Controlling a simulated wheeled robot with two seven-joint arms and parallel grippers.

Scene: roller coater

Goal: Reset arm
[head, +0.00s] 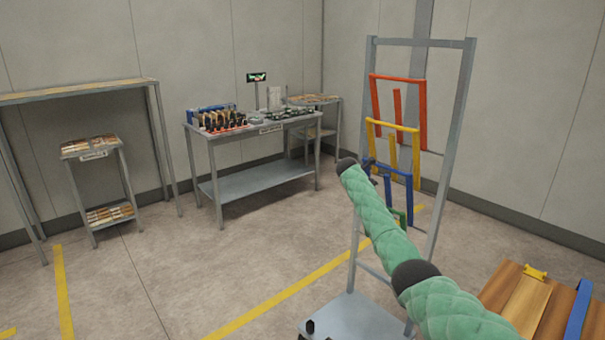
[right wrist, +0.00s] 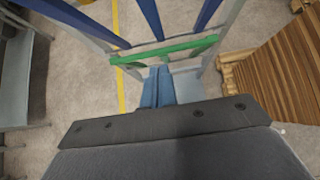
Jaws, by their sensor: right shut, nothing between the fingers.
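My right arm, in a green padded sleeve, comes in from the lower right of the head view and reaches up and left across the front of the rack. In the right wrist view my right gripper (right wrist: 158,72) is shut and empty. Its fingers point toward the rack, just below a green bar (right wrist: 190,43) in the picture; I cannot tell whether they touch anything. My left arm and gripper are not in view.
A grey metal rack (head: 456,110) holds red (head: 422,110), yellow (head: 391,150) and blue (head: 399,175) frames. A wooden stack (head: 528,300) stands at the lower right. A workbench (head: 262,182) and a small stand (head: 104,217) are farther back. The floor at centre left is clear.

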